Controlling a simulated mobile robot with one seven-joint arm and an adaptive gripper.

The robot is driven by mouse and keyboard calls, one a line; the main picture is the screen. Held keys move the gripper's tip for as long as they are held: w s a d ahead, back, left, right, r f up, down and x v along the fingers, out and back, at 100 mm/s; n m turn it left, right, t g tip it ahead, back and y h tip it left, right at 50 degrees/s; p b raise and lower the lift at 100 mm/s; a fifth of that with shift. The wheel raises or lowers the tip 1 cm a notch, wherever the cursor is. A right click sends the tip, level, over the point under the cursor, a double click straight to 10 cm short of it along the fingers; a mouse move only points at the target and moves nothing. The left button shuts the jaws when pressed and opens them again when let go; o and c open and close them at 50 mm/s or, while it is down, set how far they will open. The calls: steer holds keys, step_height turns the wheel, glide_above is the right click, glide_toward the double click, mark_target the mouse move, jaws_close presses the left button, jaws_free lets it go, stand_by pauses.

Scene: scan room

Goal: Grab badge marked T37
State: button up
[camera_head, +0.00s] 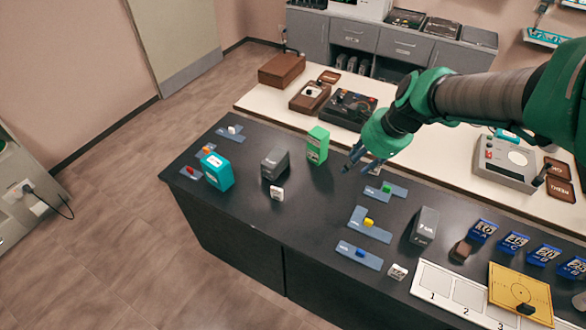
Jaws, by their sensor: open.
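No badge can be read as T37 in the head view. Two small white pieces with dark marks stand on the dark counter (310,222): one white piece (277,193) in front of a grey block, another white piece (398,272) near the numbered strip. Their marks are too small to read. My gripper (361,161) hangs from the green wrist above the back of the counter, with its dark fingers apart and nothing seen between them. It is apart from both white pieces, up and to the right of the first.
Grey blocks (425,226), a teal box (217,171) and a green box (317,145) stand on the counter. Blue trays (360,255) hold coloured pieces. Blue labelled boxes (484,230), a yellow board (508,285) and a numbered strip (436,281) are at right. The front middle is fairly clear.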

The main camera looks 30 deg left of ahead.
steer(key=a+f+m+g+p, duration=0.1)
steer(key=a+f+m, duration=0.1)
steer(key=a+f, duration=0.55)
steer(key=m+g+p, duration=0.1)
steer(key=m+p, duration=0.1)
steer(key=m, duration=0.2)
glide_toward(278, 190)
step_height(278, 190, up, 2)
steer(key=d, duration=0.2)
steer(key=shift+w+a+r+y, duration=0.1)
steer(key=shift+w+a+y, duration=0.1)
steer(key=shift+y, duration=0.1)
steer(key=shift+b+x, duration=1.25)
steer(key=shift+x, duration=3)
steer(key=shift+s, duration=0.1)
steer(key=shift+b+x, duration=1.05)
steer(key=shift+x, duration=1.55)
